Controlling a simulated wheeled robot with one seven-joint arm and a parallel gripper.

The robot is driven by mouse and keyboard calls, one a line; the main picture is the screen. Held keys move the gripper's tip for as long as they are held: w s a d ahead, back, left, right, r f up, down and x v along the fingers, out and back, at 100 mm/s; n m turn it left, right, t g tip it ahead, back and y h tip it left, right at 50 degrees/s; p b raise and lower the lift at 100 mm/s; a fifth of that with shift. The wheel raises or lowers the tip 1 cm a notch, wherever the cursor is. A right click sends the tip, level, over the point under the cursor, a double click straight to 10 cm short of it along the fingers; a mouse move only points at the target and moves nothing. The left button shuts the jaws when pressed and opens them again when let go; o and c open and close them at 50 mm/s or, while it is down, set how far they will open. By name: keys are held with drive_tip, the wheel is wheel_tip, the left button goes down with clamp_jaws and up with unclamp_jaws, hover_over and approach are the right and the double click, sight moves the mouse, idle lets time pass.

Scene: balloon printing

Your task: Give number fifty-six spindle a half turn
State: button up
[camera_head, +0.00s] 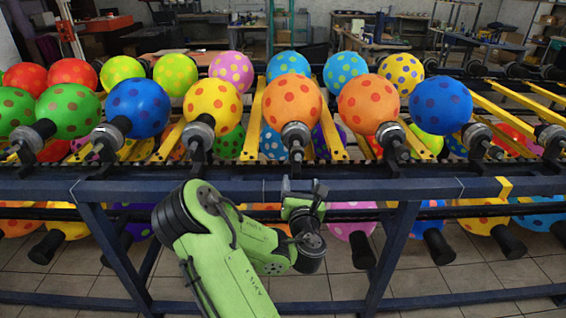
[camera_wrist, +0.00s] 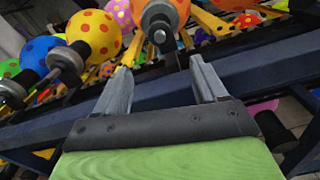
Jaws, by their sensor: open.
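Several spindles stand in a row along the rack, each with a dark and grey hub and a spotted balloon on it. No number is readable, so I cannot tell which is fifty-six. The spindle nearest my gripper (camera_head: 304,187) is the middle one (camera_head: 295,134), with an orange spotted balloon (camera_head: 292,101). In the wrist view the hub of a spindle (camera_wrist: 159,26) with an orange balloon (camera_wrist: 183,8) lies just beyond the tips of my gripper (camera_wrist: 160,66). My gripper is open and empty, apart from the hub, with the rack's blue beam below the fingertips.
A dark blue beam (camera_head: 400,188) runs across the front of the rack. Neighbouring spindles stand left (camera_head: 199,132) and right (camera_head: 391,134), with yellow and orange balloons. A lower row of balloons (camera_head: 350,222) hangs beneath. Tiled floor shows below.

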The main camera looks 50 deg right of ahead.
sight(298, 160)
drive_tip(key=p+x, duration=0.2)
drive_tip(key=x, duration=0.1)
drive_tip(key=p+x, duration=0.2)
drive_tip(key=p, duration=0.1)
drive_tip(key=r+p+x, duration=0.1)
drive_tip(key=p+x, duration=0.2)
drive_tip(key=shift+w+d, duration=0.2)
drive_tip(key=shift+d, duration=0.05)
drive_tip(key=p+x, duration=0.5)
drive_tip(key=p, duration=0.3)
drive_tip(key=shift+f, duration=0.1)
drive_tip(key=shift+w+d+f+p, duration=0.35)
drive_tip(key=shift+w+d+p, duration=0.15)
drive_tip(key=shift+w+d, duration=0.1)
drive_tip(key=shift+c, duration=0.4)
drive_tip(key=c, duration=0.9)
drive_tip(key=shift+m, duration=0.4)
